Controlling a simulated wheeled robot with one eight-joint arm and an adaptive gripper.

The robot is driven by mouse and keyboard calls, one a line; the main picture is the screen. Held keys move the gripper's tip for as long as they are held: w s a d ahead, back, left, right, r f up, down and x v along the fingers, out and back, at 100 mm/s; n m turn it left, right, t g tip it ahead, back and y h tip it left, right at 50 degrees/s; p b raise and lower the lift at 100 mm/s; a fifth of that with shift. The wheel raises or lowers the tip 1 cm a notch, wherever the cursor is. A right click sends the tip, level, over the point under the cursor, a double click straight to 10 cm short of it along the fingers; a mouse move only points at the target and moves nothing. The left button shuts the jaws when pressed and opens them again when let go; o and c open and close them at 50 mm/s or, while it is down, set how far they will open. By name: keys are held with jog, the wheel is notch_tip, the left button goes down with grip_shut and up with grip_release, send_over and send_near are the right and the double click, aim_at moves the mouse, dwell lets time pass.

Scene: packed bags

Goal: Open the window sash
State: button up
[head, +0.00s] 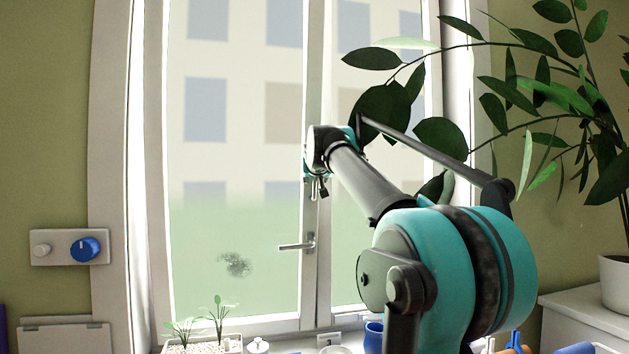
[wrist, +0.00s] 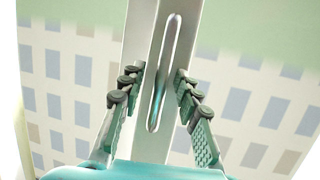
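The closed-looking window sash (head: 311,290) has a white frame and large glass panes. A metal lever handle (head: 298,246) on its middle upright points left, roughly horizontal. My gripper (head: 318,189) is in front of the middle upright, above the lever. In the wrist view my gripper (wrist: 158,88) is open, with its fingers spread on either side of the white upright (wrist: 190,30). A long, narrow, shiny bar-like form (wrist: 163,75) runs along the upright between the fingers. I cannot tell whether the fingers touch anything.
A leafy plant (head: 560,95) spreads across the right, partly behind my arm. A small planter with sprouts (head: 205,345) and a blue mug (head: 374,335) stand below the window. A wall plate with a blue knob (head: 86,249) is on the left. A dark smudge (head: 236,264) marks the glass.

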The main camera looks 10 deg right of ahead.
jog(key=v, duration=1.2)
dwell(0.3)
jog(key=s+f+g, duration=0.2)
jog(key=f+g, duration=0.1)
jog(key=f, duration=1.6)
jog(key=s+f+g, duration=0.3)
jog(key=f, duration=1.6)
jog(key=s+a+f+n+g+y, duration=0.1)
jog(key=s+a+f+g, duration=0.1)
jog(key=s+f, duration=0.9)
jog(key=s+a+f+n+g+y, duration=0.1)
jog(key=s+a+f+g, duration=0.1)
jog(key=s+f, duration=0.9)
notch_tip(320, 180, down, 6)
jog(key=shift+f+y, duration=0.1)
jog(key=shift+y, duration=0.3)
